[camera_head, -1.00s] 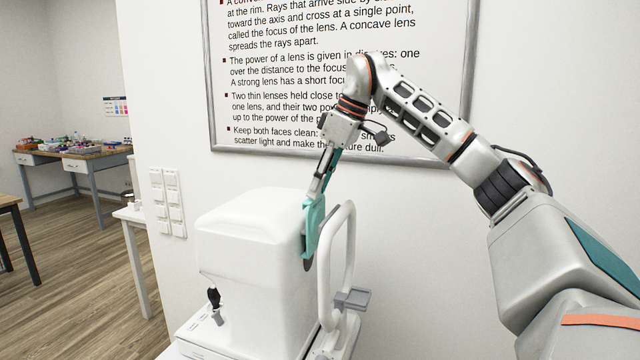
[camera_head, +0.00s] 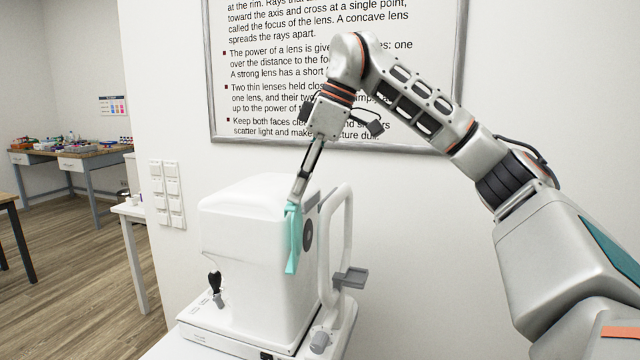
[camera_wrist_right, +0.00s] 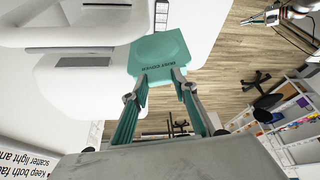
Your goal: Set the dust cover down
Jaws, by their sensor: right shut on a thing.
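The dust cover (camera_head: 292,240) is a thin teal piece, seen nearly edge-on in the head view beside the white eye-test machine (camera_head: 245,225). In the right wrist view the cover (camera_wrist_right: 160,48) shows its face with the words "DUST COVER". My right gripper (camera_head: 297,192) is shut on the cover's near edge, and both fingertips show on it in the wrist view (camera_wrist_right: 160,78). The cover hangs in the air, overlapping the machine's side in the picture; I cannot tell whether they touch. A dark round opening (camera_head: 308,236) shows just right of the cover. A grey arm end, seemingly my left gripper (camera_wrist_right: 252,19), shows top right.
A white looped frame (camera_head: 340,240) with a small grey rest (camera_head: 350,278) stands right of the machine. A black joystick (camera_head: 215,285) is on its base. The wall with a text board (camera_head: 462,60) is behind. A narrow white table (camera_head: 130,211) stands left.

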